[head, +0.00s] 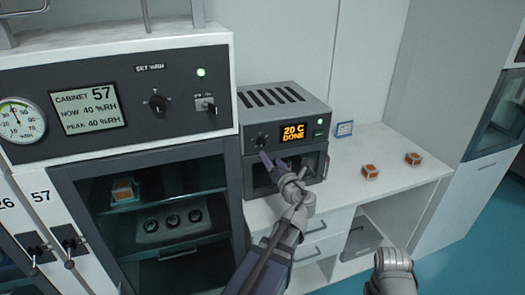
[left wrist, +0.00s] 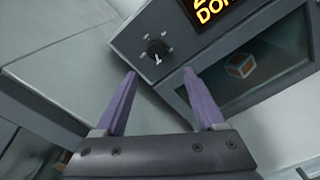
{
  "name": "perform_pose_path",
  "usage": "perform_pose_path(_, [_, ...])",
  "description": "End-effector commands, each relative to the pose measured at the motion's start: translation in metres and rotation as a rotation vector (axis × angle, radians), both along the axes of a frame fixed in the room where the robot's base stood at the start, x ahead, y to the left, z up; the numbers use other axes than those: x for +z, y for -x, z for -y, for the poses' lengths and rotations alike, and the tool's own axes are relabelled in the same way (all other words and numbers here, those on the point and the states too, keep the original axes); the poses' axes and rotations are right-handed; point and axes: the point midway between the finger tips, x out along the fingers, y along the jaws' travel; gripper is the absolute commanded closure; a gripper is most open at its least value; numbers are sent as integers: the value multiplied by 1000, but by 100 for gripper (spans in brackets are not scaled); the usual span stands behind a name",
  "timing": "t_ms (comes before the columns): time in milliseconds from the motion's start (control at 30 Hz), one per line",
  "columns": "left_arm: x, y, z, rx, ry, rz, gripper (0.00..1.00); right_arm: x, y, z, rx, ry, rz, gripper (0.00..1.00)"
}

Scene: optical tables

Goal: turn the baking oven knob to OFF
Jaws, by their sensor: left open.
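The baking oven (head: 290,105) is a small grey box on the white counter, with vents on top. Its orange display (head: 293,132) reads "20 C DONE". The black oven knob (head: 262,141) is left of the display; its white pointer and tick marks show in the left wrist view, where the knob (left wrist: 157,50) is beyond and between my fingertips. The labels around it are too small to read. My left gripper (head: 265,157) is open, its purple fingers (left wrist: 159,72) pointing at the panel just short of the knob.
A dry cabinet (head: 135,62) with its own knob and switch stands close at the left. Two orange blocks (head: 370,172) (head: 413,159) and a small blue-edged sign (head: 344,129) stand on the counter (head: 392,185) at right.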

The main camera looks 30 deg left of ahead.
Motion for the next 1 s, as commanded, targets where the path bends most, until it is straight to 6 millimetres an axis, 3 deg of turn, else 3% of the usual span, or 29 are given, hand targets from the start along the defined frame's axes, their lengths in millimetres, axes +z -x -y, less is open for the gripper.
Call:
perform_pose_path(133, [7, -3, -5, -14, -97, -60, 28, -1, 0, 0, 0, 0, 0, 100])
perform_pose_path(367, [7, -10, -10, -15, -107, -68, 28, -1, 0, 0, 0, 0, 0, 100])
perform_pose_path(700, [7, -43, -49, -15, -104, -66, 28, -1, 0, 0, 0, 0, 0, 100])
perform_pose_path(1000, [7, -54, -64, -15, -103, -66, 28, -1, 0, 0, 0, 0, 0, 100])
